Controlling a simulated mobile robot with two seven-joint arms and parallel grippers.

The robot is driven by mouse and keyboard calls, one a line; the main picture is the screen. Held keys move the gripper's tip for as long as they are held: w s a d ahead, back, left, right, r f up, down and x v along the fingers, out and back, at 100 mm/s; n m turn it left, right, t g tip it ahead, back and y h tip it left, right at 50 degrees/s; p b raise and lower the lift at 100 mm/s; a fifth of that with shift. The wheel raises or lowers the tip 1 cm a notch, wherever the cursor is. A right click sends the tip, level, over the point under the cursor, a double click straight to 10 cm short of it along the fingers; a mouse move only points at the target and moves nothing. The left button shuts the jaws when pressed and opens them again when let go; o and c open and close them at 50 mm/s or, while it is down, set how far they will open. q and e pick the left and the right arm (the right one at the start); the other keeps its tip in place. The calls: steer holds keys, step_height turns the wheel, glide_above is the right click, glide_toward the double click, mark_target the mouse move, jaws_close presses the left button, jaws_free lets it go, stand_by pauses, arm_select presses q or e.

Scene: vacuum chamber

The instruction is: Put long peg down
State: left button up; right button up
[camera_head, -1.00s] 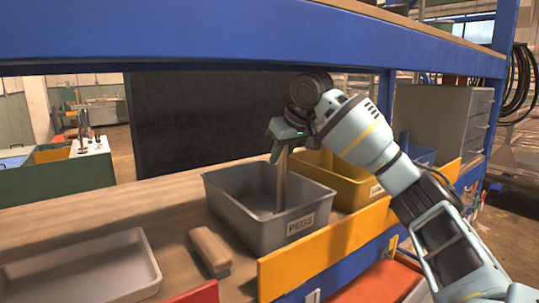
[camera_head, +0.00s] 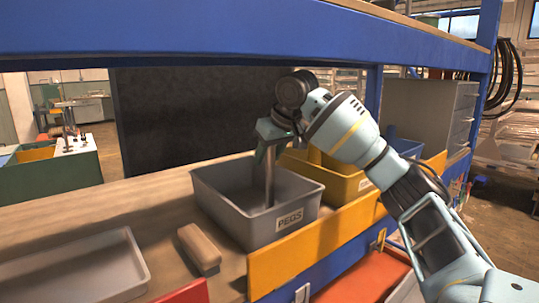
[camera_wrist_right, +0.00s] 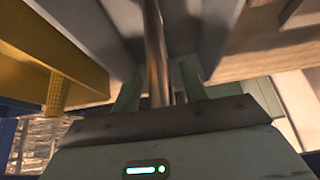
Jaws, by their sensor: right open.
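The long peg (camera_head: 270,182) is a grey metal rod. It stands roughly upright inside the grey bin (camera_head: 225,204) labelled PEGS, with its lower end down in the bin. My right gripper (camera_head: 265,152) is over the bin at the peg's upper end. In the right wrist view the peg (camera_wrist_right: 155,45) passes between the two green fingers of my right gripper (camera_wrist_right: 158,88), with the fingers apart on either side of it. Whether the peg's lower end rests on the bin floor is unclear. My left gripper is not in view.
A yellow bin (camera_head: 342,184) stands right of the grey bin. A tan block (camera_head: 199,247) and a shallow grey tray (camera_head: 75,272) are on the wooden shelf to the left. A blue beam (camera_head: 230,35) runs above. Bare shelf (camera_head: 120,208) lies behind the tray.

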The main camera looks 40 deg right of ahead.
steer(key=shift+w, duration=0.1)
steer(key=shift+r, duration=0.25)
steer(key=s+a, duration=0.1)
steer(key=s, duration=1.1)
steer(key=shift+s+a+r, duration=0.2)
steer(key=shift+s+r, duration=0.1)
